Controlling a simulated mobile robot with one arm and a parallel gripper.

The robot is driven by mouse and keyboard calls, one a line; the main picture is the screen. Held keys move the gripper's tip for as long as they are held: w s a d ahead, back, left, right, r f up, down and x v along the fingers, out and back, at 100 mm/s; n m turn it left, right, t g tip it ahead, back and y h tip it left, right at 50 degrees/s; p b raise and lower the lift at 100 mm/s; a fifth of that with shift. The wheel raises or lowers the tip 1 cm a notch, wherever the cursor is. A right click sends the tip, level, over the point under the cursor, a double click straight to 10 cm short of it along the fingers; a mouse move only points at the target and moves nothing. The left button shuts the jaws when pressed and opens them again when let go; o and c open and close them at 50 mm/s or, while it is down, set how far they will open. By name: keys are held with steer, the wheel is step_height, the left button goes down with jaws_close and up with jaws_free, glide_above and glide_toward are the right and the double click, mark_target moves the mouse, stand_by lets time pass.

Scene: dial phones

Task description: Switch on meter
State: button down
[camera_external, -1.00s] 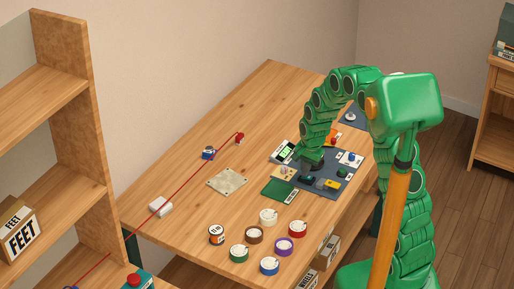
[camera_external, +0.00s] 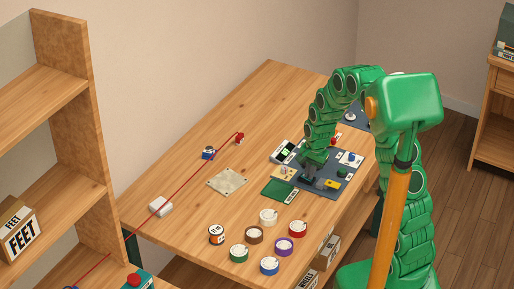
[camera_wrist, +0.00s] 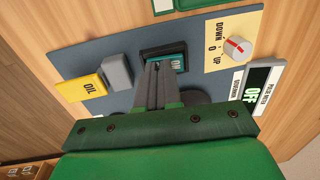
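The meter (camera_wrist: 262,88) is a pale box with a dark display reading "OFF" in green letters, at the right of the wrist view. It also shows in the external view (camera_external: 283,151), left of my gripper (camera_external: 309,172). In the wrist view my gripper (camera_wrist: 155,66) has its dark fingers together, with nothing seen between them. The fingertips are at a dark-framed rocker switch (camera_wrist: 177,62) with a teal face and partly hidden lettering. They cover its left part; I cannot tell whether they touch it.
A cream dial plate (camera_wrist: 223,48) marked "DOWN 0 UP" sits between switch and meter. A round dark knob is partly hidden behind my gripper. Several colored round tins (camera_external: 268,217) stand nearby.

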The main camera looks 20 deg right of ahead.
step_height(320, 180, up, 14)
steer(key=s+d, duration=0.1)
steer(key=shift+d, duration=0.15)
stand_by(0.5)
steer(key=shift+a+r+t+y, duration=0.1)
steer(key=shift+a+t+y, duration=0.2)
stand_by(0.4)
steer(key=f, duration=0.4)
steer(key=w+a+f, duration=0.1)
steer(key=f, duration=0.7)
steer(key=shift+w+a+f, duration=0.1)
steer(key=shift+w+a, duration=0.2)
steer(key=shift+a, duration=0.05)
steer(key=shift+w+a+f, duration=0.1)
steer(key=shift+w+f, duration=0.1)
steer(key=shift+f, duration=0.6)
